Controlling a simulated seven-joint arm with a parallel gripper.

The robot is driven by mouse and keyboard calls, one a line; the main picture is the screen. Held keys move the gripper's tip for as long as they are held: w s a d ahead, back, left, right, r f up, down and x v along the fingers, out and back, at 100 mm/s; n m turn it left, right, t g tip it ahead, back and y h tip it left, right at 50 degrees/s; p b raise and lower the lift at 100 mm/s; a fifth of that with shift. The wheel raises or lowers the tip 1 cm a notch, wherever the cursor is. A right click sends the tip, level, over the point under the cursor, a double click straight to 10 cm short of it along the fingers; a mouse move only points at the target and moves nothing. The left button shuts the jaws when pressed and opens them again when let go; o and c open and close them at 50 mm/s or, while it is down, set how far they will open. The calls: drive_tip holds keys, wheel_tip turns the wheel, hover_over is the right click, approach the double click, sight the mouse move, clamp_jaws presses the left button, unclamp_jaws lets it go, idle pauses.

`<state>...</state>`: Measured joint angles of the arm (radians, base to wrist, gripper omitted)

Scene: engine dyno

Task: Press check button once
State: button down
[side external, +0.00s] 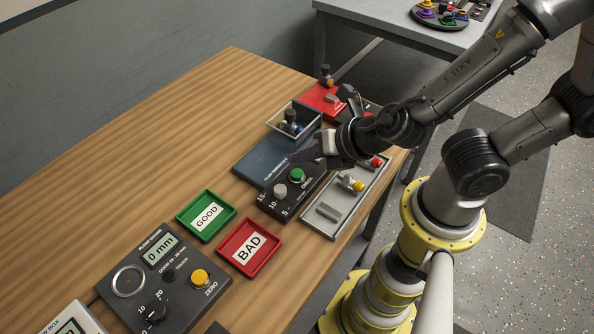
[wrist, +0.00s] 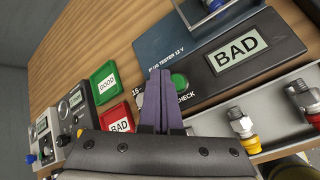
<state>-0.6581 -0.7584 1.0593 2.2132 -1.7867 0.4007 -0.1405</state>
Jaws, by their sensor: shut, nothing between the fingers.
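The green check button (wrist: 180,80) sits on the dark front panel of the plug tester (wrist: 205,98), with the label CHECK beside it. It also shows in the side view (side external: 297,175). The tester's display (wrist: 237,48) reads BAD. My gripper (wrist: 160,73) is shut and empty. In the wrist view its fingertips appear just left of the button and cover part of the panel.
A grey knob (side external: 280,190) stands near the button. A grey tray (side external: 335,208) with spark plugs lies to the right. Green GOOD (side external: 190,215) and red BAD (side external: 233,258) trays and a gauge box with a yellow ZERO button (side external: 200,277) are nearer. Bare wood lies to the left.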

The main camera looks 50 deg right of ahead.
sight(302, 175)
drive_tip(key=shift+r, duration=1.6)
drive_tip(key=shift+d, duration=0.2)
drive_tip(key=s+d+r+m+h, duration=0.2)
drive_tip(key=d+r+m+h, duration=0.3)
drive_tip(key=d+r+m, duration=0.9)
drive_tip(key=s+a+f+m+g+y, duration=0.3)
drive_tip(key=s+m, duration=0.6)
drive_tip(key=m, duration=0.5)
drive_tip(key=shift+a+g+y, duration=0.3)
drive_tip(key=shift+a+y, duration=0.05)
drive_tip(key=shift+y, duration=0.15)
